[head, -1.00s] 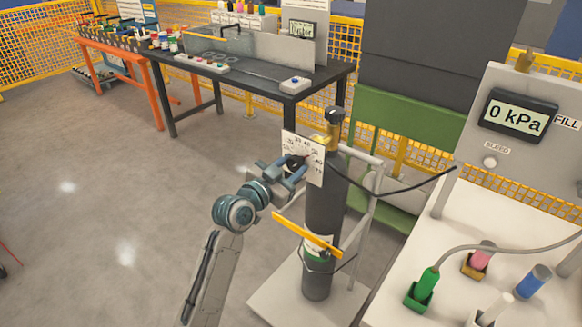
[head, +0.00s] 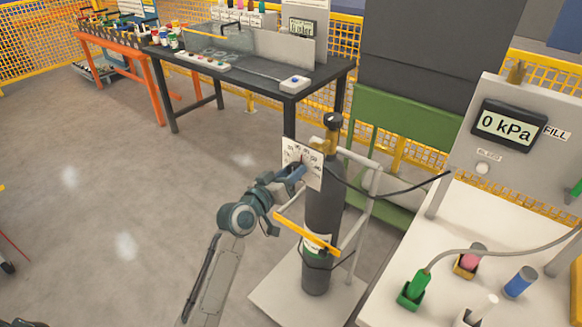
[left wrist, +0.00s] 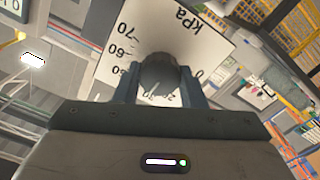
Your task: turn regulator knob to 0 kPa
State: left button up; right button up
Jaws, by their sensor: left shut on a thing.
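The regulator's white dial plate (head: 294,157), marked in kPa, is fixed near the top of the dark gas cylinder (head: 322,205). In the left wrist view the plate (left wrist: 205,52) shows numbers such as 70 and 60 around a dark round knob (left wrist: 158,72). My left gripper (head: 297,172) is at the plate and shut on the knob, one finger on each side of it in the left wrist view (left wrist: 158,92). The knob's pointer is hard to read. The display (head: 505,124) on the grey panel reads 0 kPa. My right gripper is not in view.
A white table (head: 440,250) with small coloured fittings is at right. Open floor lies at left.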

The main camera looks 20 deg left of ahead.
pick_arm(q)
jog(key=shift+f+n+p, duration=0.1)
jog(key=shift+n+p, duration=5.6)
jog(key=shift+n, duration=5)
jog(key=o, duration=1)
jog(key=b+v, duration=0.2)
jog(key=v, duration=0.9)
